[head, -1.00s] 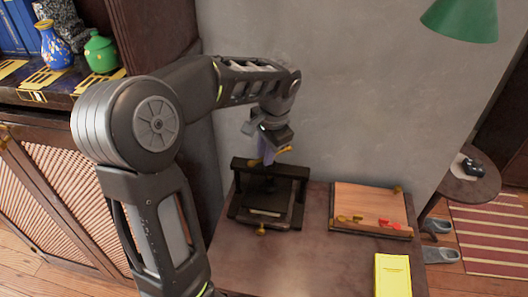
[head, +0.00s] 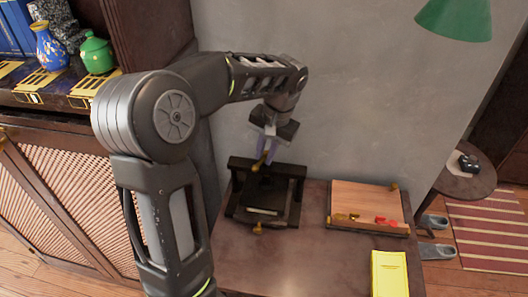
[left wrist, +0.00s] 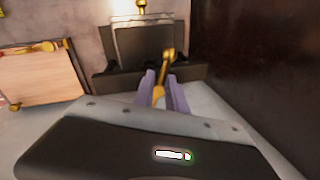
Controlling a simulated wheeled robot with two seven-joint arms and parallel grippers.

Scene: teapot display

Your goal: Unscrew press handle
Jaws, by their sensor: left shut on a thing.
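The black press (head: 285,190) stands on the brown table against the grey wall. Its brass handle (head: 259,162) sits on top of the press, and it also shows in the left wrist view (left wrist: 168,58). My left gripper (head: 268,155) points down from above the press. Its two purple-grey fingers (left wrist: 166,92) are shut on the brass handle, with a brass end sticking out past them. The screw below the handle is mostly hidden by the fingers. My right gripper is in neither view.
A wooden tray (head: 327,224) with small brass and red pieces lies right of the press. A yellow box (head: 389,273) is at the table's front right. The tabletop (head: 300,265) between them is clear. A dark cabinet (head: 60,190) stands at the left.

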